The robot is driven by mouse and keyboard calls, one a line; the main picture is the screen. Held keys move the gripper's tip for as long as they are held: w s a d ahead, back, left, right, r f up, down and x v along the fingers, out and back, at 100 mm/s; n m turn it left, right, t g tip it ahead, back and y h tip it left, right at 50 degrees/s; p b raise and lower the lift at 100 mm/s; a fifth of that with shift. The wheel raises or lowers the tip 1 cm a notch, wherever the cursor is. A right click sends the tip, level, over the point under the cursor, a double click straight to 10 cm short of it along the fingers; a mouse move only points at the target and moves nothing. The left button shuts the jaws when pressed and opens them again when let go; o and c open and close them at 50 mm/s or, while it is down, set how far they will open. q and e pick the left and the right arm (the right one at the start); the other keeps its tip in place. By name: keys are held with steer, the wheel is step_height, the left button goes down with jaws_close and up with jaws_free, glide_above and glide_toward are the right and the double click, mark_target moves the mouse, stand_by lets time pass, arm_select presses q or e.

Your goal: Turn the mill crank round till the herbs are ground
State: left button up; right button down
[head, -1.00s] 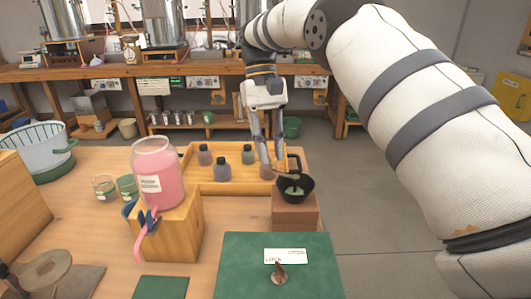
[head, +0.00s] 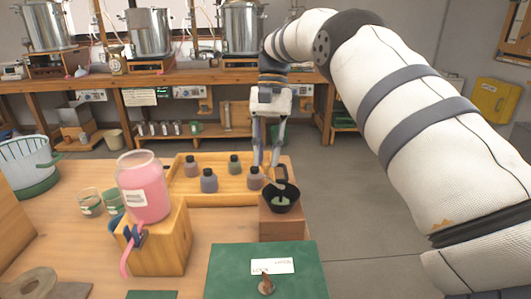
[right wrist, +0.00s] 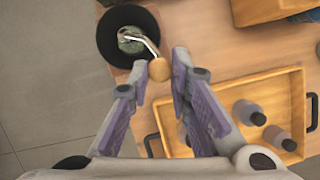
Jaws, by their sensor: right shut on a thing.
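The mill is a black bowl (head: 283,205) with green herbs inside, on a brown block (head: 280,226) at the table's right edge. The bowl also shows at the top left of the right wrist view (right wrist: 108,45). A bent metal crank (right wrist: 148,43) rises from it and ends in a round wooden knob (right wrist: 159,69). My right gripper (right wrist: 162,75) is shut on the knob, its fingers on either side. In the head view my right gripper (head: 267,165) stands upright just behind the bowl; its fingers hide part of the crank. My left gripper is not in view.
A pink jar (head: 144,190) stands on a wooden block. A green mat (head: 228,272) with a card lies in front.

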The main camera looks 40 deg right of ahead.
steer(key=shift+f, duration=0.15)
steer(key=c, duration=1.5)
jaws_free()
steer(key=shift+d, duration=0.1)
steer(key=shift+o, duration=0.2)
